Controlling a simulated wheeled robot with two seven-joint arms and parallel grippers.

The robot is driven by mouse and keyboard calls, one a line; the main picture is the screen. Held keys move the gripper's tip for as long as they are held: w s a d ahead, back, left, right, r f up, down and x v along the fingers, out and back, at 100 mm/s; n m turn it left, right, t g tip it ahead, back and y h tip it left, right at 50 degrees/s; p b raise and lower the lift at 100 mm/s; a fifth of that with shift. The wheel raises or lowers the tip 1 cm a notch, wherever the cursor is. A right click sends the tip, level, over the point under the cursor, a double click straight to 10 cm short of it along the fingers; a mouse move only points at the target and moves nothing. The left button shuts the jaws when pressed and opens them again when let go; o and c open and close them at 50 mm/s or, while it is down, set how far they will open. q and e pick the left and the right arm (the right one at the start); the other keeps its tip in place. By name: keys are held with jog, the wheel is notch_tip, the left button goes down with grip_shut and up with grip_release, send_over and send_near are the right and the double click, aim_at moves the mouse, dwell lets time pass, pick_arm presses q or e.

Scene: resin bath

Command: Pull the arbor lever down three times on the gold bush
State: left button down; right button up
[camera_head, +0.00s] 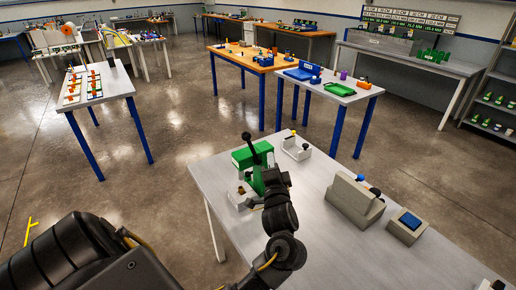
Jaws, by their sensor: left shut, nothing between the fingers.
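The green arbor press (243,158) stands on the near grey table. Its black lever (253,146) rises above the body and ends in a round knob, tilted up and to the left. A small gold-brown piece, perhaps the gold bush (241,190), shows low at the press's base; it is too small to be sure. My left arm reaches up from the bottom left, and my left gripper (250,203) is in front of the press, below the lever. It is shut and empty, and partly hides the press. Whether it touches the press cannot be told. My right gripper is out of view.
The table's middle is clear. Other tables stand beyond.

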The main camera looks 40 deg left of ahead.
aim_at(251, 149)
pick_arm(q)
jog(key=w+a+p, duration=0.2)
jog(key=a+p, duration=0.2)
jog(key=a, duration=0.3)
jog(key=shift+a, duration=0.15)
jog(key=shift+w, duration=0.15)
